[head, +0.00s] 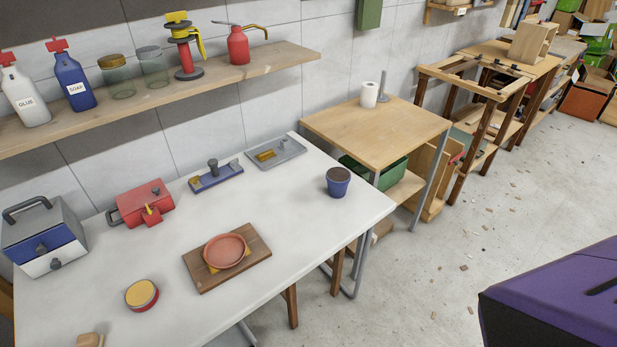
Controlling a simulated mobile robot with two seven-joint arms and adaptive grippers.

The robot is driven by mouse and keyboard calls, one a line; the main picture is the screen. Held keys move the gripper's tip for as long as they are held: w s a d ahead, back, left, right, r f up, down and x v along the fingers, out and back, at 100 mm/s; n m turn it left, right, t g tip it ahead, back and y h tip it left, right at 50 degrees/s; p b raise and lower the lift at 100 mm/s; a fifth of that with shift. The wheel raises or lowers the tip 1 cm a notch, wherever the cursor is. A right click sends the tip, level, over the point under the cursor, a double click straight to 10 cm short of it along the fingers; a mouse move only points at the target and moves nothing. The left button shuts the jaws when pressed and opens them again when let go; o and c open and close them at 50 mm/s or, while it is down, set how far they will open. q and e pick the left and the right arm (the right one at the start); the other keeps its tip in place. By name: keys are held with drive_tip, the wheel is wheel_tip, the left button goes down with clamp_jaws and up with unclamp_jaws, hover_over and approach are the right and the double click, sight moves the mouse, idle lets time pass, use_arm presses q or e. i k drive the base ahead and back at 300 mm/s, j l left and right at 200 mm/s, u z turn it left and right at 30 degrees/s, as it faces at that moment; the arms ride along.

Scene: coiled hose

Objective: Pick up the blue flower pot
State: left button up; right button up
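The blue flower pot (338,183) stands upright near the right end of the white table (300,222), close to its right edge. It has a dark top opening and looks blue on its side. Nothing touches it. Neither of my grippers shows in the head view.
A grey tray (287,157) and a blue tool (215,178) lie left of the pot. A terracotta dish (224,251) sits on a wooden board (202,275). A wooden side table (420,125) stands behind right. A purple object (545,300) fills the lower right. Open floor lies right of the table.

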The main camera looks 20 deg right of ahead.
sight(338, 179)
drive_tip(key=i+l+u, duration=0.1)
drive_tip(key=l+u, duration=0.35)
drive_tip(key=l, duration=0.65)
drive_tip(key=l+u, duration=0.15)
drive_tip(key=l, duration=0.9)
